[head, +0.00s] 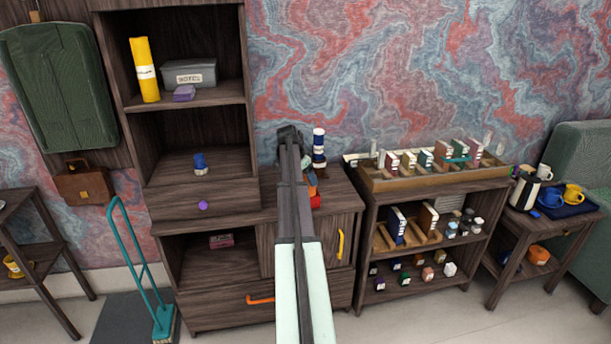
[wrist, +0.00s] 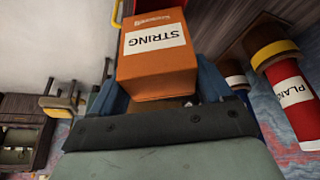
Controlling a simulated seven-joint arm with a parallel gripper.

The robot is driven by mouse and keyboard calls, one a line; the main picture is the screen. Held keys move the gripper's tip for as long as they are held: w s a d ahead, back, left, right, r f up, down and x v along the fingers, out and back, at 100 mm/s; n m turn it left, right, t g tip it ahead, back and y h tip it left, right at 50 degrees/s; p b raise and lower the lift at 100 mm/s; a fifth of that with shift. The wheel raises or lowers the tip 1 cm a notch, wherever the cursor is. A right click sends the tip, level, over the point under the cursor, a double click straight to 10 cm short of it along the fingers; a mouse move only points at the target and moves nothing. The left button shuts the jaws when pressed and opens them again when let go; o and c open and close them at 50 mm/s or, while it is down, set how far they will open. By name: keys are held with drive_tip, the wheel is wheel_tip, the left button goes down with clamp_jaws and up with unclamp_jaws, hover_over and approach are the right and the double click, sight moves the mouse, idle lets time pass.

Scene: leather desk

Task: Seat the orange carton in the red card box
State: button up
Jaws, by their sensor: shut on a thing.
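The orange carton (wrist: 160,72), with a white STRING label, is held between the blue fingers of my gripper (wrist: 165,82) in the wrist view. My gripper is shut on it. A small dark pinkish-red box (head: 221,241) lies in the cabinet's lower open compartment.
A red cylinder (wrist: 292,100) with a partly cut-off label stands close to the carton in the wrist view. A dark blue and white tube (head: 318,148) stands behind my arm. A low shelf (head: 365,195) with books and small boxes is right of the cabinet.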

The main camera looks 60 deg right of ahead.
drive_tip(key=o, duration=1)
drive_tip(key=shift+o, duration=0.2)
drive_tip(key=shift+r, duration=0.1)
drive_tip(key=shift+r, duration=0.55)
drive_tip(key=v, duration=1.2)
